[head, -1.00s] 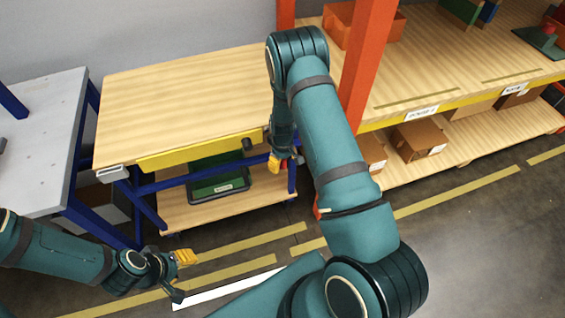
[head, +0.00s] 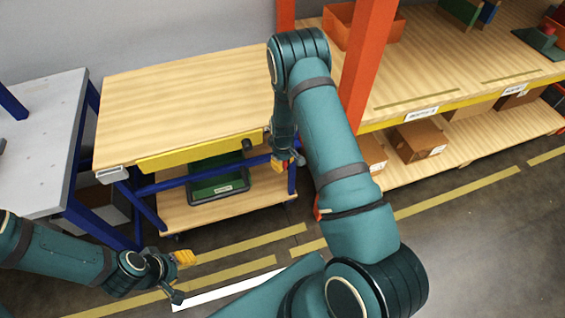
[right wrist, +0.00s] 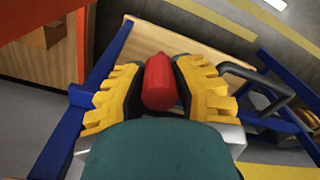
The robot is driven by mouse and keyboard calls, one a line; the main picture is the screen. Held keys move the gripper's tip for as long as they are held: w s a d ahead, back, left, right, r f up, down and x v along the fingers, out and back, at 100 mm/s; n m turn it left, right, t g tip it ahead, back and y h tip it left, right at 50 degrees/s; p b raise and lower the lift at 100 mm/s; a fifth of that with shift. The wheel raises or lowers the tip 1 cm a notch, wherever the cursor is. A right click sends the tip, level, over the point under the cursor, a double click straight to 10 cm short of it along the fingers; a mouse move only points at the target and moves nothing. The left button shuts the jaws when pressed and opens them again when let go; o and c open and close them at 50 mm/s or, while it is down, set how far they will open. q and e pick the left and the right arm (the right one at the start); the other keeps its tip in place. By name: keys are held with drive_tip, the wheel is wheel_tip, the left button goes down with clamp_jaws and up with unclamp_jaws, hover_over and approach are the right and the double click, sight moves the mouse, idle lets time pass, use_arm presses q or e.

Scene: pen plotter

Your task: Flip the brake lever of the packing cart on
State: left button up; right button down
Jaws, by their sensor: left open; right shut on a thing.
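The packing cart (head: 180,95) has a wooden top, a blue frame and a yellow front rail. The brake lever (right wrist: 160,82) has a red handle, seen in the right wrist view between the yellow-padded fingers of my right gripper (right wrist: 160,90). My right gripper is shut on this handle. My left gripper (head: 182,277) is open and empty, low above the floor in front of the cart.
A green crate (head: 218,180) sits on the cart's lower shelf. A grey table (head: 45,130) stands at left. An orange rack post (head: 368,60) and shelves with boxes (head: 418,139) are close on the right. A dark handle (right wrist: 265,88) is beside the lever. Floor in front is clear.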

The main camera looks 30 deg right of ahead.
drive_tip(key=s+d+n+b, duration=0.2)
drive_tip(key=d+n+b, duration=0.1)
drive_tip(key=d+n, duration=0.6)
drive_tip(key=shift+n, duration=1)
drive_tip(key=c, duration=0.7)
unclamp_jaws()
wheel_tip(320, 180, up, 12)
